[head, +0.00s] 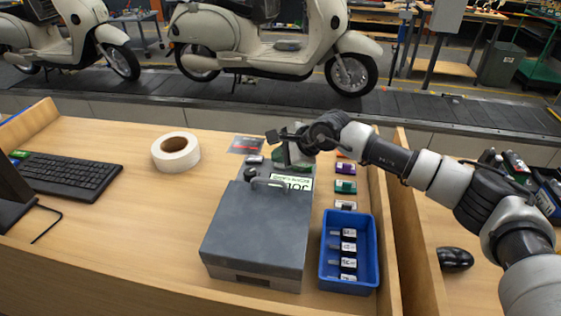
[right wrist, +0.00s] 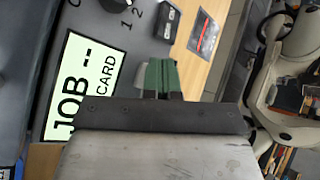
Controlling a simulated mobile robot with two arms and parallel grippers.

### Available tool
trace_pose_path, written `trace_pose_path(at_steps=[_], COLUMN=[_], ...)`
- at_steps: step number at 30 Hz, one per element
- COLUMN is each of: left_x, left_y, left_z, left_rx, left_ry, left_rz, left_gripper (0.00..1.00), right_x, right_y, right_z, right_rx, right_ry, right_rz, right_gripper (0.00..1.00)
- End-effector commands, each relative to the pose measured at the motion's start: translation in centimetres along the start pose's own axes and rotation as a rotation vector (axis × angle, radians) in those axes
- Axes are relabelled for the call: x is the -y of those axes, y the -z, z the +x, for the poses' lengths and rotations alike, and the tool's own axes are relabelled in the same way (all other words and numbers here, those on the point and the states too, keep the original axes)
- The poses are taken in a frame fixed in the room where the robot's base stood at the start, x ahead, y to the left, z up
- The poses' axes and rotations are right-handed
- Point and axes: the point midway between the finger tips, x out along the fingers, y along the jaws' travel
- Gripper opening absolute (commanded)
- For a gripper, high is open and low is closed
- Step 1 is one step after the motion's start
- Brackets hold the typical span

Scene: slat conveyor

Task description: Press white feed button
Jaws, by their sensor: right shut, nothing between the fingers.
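A small block with a white face (head: 345,206) lies on the desk right of the grey box, nearest in a row with a green one (head: 345,187) and a purple one (head: 345,168). I cannot tell for sure that it is the feed button. My right gripper (head: 284,155) is shut and empty, above the far end of the grey panel behind the box. In the right wrist view its green fingertips (right wrist: 160,77) are together beside the JOB CARD (right wrist: 85,85). The white-faced block is not visible there. My left gripper is out of view.
The grey box (head: 255,235) with a handle stands in front of the panel. A blue bin (head: 329,262) holds several labelled pieces. A tape roll (head: 160,164) and keyboard (head: 70,176) are at left. A conveyor with scooters (head: 270,45) runs behind. The desk's middle left is clear.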

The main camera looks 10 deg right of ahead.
Motion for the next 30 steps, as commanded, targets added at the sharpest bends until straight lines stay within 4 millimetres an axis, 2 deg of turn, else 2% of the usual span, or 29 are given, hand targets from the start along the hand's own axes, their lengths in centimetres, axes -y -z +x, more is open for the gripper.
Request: trace_pose_path(at_steps=[12, 23, 30], left_x=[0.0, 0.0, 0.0], left_y=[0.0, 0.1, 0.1], left_z=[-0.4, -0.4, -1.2], left_rx=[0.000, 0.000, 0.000], left_ry=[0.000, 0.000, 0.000], left_rz=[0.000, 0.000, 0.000], left_gripper=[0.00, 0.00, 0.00], right_x=[0.9, 0.9, 1.9], right_y=[-0.8, -0.9, -1.8], right_z=[-1.2, -1.3, -2.5], right_rx=[0.000, 0.000, 0.000], right_ry=[0.000, 0.000, 0.001], right_rz=[0.000, 0.000, -0.001], right_gripper=[0.00, 0.00, 0.00])
